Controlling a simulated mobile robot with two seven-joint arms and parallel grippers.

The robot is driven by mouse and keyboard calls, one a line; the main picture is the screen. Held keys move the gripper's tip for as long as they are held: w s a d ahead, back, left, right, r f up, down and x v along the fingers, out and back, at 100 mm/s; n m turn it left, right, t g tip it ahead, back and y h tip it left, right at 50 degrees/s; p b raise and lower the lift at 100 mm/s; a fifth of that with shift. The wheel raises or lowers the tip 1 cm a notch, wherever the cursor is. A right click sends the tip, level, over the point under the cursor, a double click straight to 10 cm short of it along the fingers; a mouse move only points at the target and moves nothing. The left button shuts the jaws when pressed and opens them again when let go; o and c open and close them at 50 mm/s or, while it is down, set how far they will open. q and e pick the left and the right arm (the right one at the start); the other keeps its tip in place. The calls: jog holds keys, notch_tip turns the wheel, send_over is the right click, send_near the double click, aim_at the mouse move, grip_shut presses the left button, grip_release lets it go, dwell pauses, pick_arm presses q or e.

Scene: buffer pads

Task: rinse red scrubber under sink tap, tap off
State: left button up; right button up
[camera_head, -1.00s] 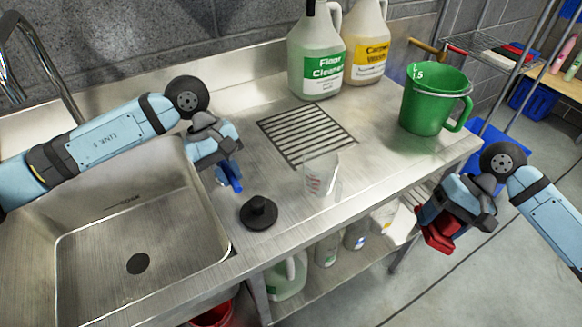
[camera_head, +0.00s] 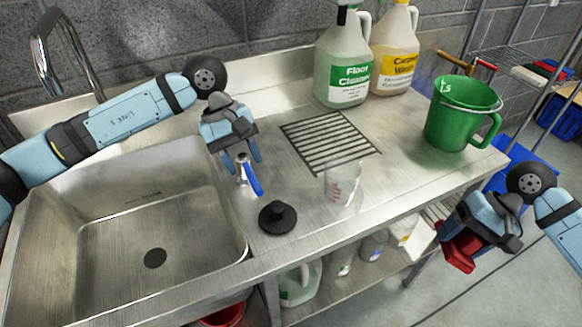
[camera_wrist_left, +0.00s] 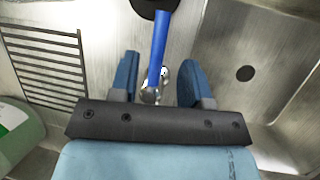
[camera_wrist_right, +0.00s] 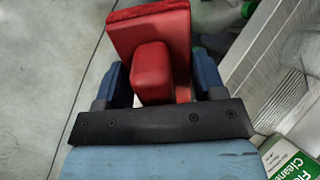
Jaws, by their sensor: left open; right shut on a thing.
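The sink basin (camera_head: 72,240) is at the left of the head view, with a curved chrome tap (camera_head: 66,45) behind it. A tap handle with a blue lever (camera_head: 252,180) stands right of the basin; the lever also shows in the left wrist view (camera_wrist_left: 160,40). My left gripper (camera_head: 243,166) is open, its fingers on either side of the handle and apart from it in the left wrist view. My right gripper (camera_head: 472,238) is shut on the red scrubber (camera_head: 460,256), off the counter's right end. The scrubber's block and grip show in the right wrist view (camera_wrist_right: 150,30).
A black plunger-like stopper (camera_head: 278,218) and a clear beaker (camera_head: 342,184) stand on the counter near the lever. Behind are a drain grate (camera_head: 330,142), two cleaner jugs (camera_head: 343,65) and a green bucket (camera_head: 458,120).

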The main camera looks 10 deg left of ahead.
pick_arm(q)
jog(key=shift+v, duration=1.75)
jog(key=shift+d, duration=0.1)
